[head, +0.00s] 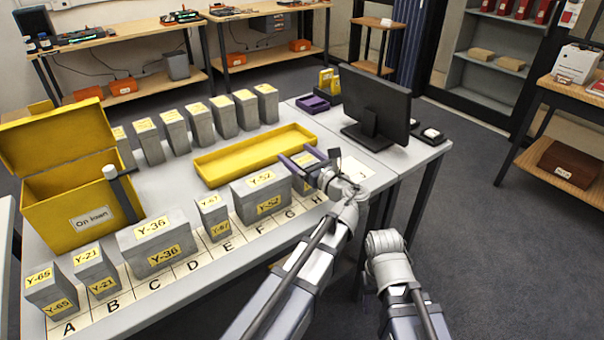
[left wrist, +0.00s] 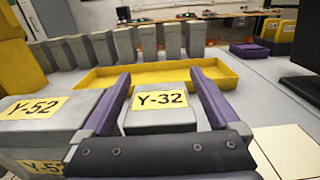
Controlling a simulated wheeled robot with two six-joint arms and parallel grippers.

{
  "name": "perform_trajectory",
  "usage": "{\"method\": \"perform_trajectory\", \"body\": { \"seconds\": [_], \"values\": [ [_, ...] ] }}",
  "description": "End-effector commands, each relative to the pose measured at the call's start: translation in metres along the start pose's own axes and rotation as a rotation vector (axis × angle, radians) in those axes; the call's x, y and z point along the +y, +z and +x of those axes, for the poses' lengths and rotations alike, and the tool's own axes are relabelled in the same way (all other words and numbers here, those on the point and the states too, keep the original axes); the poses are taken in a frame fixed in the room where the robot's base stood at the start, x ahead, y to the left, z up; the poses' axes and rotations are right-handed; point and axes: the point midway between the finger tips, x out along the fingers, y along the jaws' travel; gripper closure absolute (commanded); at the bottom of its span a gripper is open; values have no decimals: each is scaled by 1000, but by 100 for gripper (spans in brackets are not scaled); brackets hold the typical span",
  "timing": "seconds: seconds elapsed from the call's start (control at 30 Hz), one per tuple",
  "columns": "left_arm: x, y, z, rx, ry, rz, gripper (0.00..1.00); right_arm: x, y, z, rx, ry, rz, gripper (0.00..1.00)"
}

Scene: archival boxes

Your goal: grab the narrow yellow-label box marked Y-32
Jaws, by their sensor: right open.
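The narrow grey box marked Y-32 (left wrist: 160,120) has a yellow label on top. It stands upright at the right end of the front row in the head view (head: 304,184), partly hidden by my left gripper. My left gripper (head: 303,157) is open, with its purple fingers on either side of the box's top; it shows in the left wrist view too (left wrist: 160,85). I cannot tell whether the fingers touch the box. My right arm shows at the lower right of the head view, but its fingers are not visible.
The grey Y-52 box (head: 262,195) stands close to the left of Y-32. A yellow tray (head: 255,160) lies behind, with several grey boxes beyond it. A monitor (head: 378,105) stands to the right. A large open yellow box (head: 75,215) is at the left.

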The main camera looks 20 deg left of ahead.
Motion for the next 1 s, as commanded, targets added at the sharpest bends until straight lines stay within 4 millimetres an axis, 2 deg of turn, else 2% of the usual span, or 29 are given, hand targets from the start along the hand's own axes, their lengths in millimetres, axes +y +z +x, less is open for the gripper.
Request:
{"method": "perform_trajectory", "body": {
  "seconds": [0.07, 0.8, 1.0],
  "values": [
    [0, 0, 0, 0, 0, 0, 15, 0, 0, 0, 0, 0, 0, 50],
    [0, 0, 0, 0, 1, 0, 98, 0, 0, 0, 0, 0, 0, 50],
    [0, 0, 0, -1, 1, 0, 100, 0, 0, 0, 0, 0, 0, 50]
  ]
}}
